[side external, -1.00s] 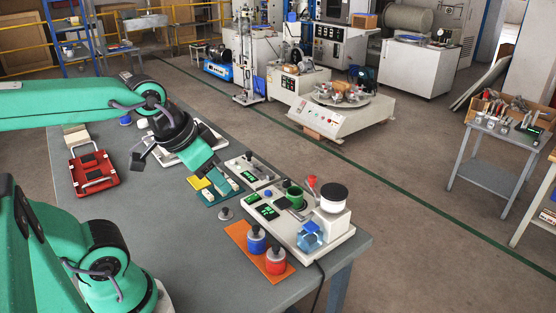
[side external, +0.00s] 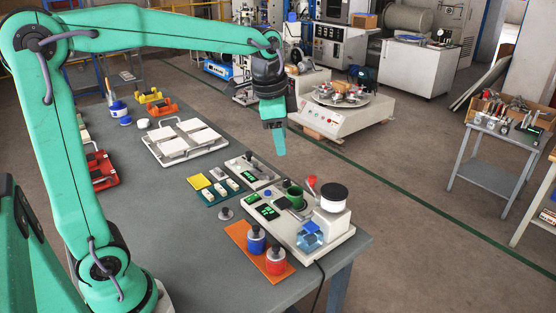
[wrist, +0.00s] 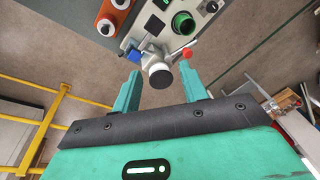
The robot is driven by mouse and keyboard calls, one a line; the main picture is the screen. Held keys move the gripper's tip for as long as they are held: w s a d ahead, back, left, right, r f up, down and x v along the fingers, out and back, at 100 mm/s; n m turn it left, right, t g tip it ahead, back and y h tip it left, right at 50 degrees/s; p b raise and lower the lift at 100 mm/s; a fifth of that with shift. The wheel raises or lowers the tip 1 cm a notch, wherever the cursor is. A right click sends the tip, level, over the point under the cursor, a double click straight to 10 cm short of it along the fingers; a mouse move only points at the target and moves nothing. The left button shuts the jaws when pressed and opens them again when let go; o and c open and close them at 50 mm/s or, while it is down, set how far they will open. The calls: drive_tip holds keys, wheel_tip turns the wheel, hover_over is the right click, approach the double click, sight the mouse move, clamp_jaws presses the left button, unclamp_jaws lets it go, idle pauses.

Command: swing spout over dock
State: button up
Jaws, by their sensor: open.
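A white test unit (side external: 340,238) stands at the table's near right corner. It carries a green cup (side external: 295,195), a red-tipped part (side external: 311,182), a white block with a black round top (side external: 334,194) and a clear blue cube (side external: 310,239). I cannot tell for certain which part is the spout and which the dock. My gripper (side external: 280,150) points down, raised behind the unit, apart from it and empty. In the wrist view its open fingers (wrist: 160,88) frame the dark round top (wrist: 160,75), with the red-tipped part (wrist: 187,54) and green ring (wrist: 184,23) beyond.
An orange mat (side external: 240,233) holds a blue and a red canister. A white tray (side external: 185,142) and red case (side external: 100,170) stand further left. The table's right edge is close to the unit.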

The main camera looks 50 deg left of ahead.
sight(312, 177)
drive_tip(key=w+f+m, duration=0.2)
drive_tip(key=w, duration=0.2)
drive_tip(key=w+a+f+m+g, duration=0.1)
drive_tip(key=w+f, duration=0.2)
drive_tip(key=w, duration=0.1)
drive_tip(key=w+f+m+g, duration=0.1)
drive_tip(key=w+f+m, duration=0.1)
drive_tip(key=w, duration=0.2)
drive_tip(key=shift+a+f+m, duration=0.2)
drive_tip(key=shift+f+m, duration=0.05)
drive_tip(key=shift+m, duration=0.05)
drive_tip(key=shift+f, duration=0.15)
drive_tip(key=shift+f, duration=3.75)
clamp_jaws()
